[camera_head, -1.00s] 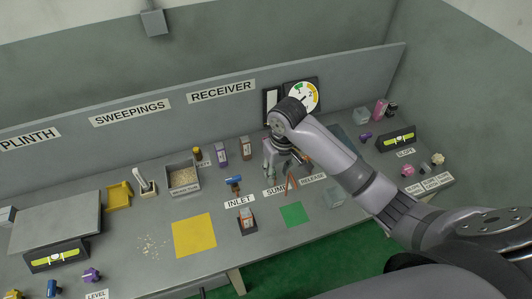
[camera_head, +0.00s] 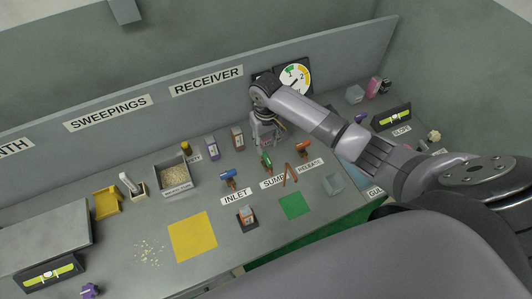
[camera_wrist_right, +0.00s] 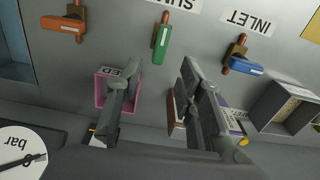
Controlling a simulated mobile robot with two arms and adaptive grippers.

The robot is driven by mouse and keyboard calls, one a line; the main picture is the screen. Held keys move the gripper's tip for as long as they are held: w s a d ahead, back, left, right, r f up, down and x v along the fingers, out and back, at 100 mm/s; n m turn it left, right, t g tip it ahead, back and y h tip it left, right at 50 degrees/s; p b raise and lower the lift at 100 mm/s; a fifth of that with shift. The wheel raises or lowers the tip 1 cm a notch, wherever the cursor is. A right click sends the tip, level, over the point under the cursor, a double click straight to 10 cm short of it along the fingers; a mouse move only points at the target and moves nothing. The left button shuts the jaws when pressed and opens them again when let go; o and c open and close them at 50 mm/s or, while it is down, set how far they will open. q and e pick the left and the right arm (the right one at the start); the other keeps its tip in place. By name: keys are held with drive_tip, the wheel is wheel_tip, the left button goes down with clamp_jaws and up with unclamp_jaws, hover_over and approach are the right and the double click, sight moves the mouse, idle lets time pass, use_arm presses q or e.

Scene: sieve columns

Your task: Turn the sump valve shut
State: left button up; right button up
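The sump valve (camera_head: 266,161) has a green handle on an orange-brown stem and stands behind the SUMP label (camera_head: 273,182). In the right wrist view the green handle (camera_wrist_right: 162,40) runs lengthwise, with its free end toward my fingers. My right gripper (camera_head: 265,139) is just behind the valve, close to the bench. In the wrist view its two fingers (camera_wrist_right: 160,70) are apart, with nothing between them; the handle lies just beyond the fingertips, apparently not touched. My left gripper is not in view.
The blue inlet valve (camera_head: 228,175) and orange release valve (camera_head: 302,148) flank the green one. A pink-edged box (camera_wrist_right: 102,88) lies beside one finger in the wrist view. Small boxes (camera_head: 211,147) stand left of the gripper. A gauge (camera_head: 295,78) is on the panel behind.

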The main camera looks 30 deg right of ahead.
sight(266, 156)
wheel_tip(266, 156, down, 4)
drive_tip(key=shift+r, duration=0.15)
wheel_tip(266, 156, down, 2)
drive_tip(key=shift+f, duration=0.65)
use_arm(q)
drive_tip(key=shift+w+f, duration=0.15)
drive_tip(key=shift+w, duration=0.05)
use_arm(e)
drive_tip(key=shift+c, duration=0.5)
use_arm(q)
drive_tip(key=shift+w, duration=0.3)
use_arm(e)
clamp_jaws()
